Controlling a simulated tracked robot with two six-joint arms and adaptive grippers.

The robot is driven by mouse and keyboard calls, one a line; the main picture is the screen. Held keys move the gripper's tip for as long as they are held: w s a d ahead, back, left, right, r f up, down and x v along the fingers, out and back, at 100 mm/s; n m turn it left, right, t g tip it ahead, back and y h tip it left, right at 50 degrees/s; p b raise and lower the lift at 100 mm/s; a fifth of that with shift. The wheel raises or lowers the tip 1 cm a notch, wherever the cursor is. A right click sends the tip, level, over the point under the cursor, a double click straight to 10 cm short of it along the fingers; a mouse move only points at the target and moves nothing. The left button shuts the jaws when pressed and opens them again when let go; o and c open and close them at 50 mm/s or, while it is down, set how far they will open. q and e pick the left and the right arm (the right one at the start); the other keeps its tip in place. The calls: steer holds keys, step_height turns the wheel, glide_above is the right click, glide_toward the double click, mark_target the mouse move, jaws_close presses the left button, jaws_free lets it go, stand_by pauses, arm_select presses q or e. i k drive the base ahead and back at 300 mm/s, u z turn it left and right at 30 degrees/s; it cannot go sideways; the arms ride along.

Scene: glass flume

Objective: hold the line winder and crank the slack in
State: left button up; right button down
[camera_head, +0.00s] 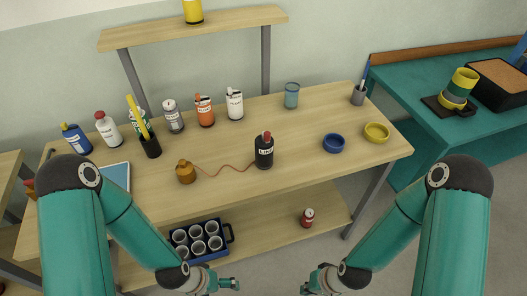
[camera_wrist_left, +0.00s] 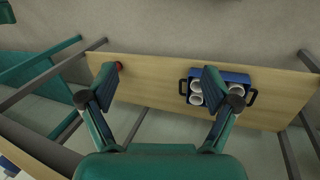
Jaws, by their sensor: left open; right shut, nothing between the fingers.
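My right gripper (camera_head: 307,288) is shut and empty, also low in front of the table.
The lower shelf holds a blue caddy (camera_head: 231,232) of cups and a red can (camera_head: 307,217).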

mark_target(266, 135)
steer(key=z, duration=1.3)
steer(key=i, duration=0.15)
steer(key=u, duration=3.25)
steer(key=k, duration=1)
steer(key=z, duration=2.75)
steer(key=k, duration=0.1)
steer(key=u, duration=1.45)
steer(key=i, duration=1)
steer(key=z, duration=0.05)
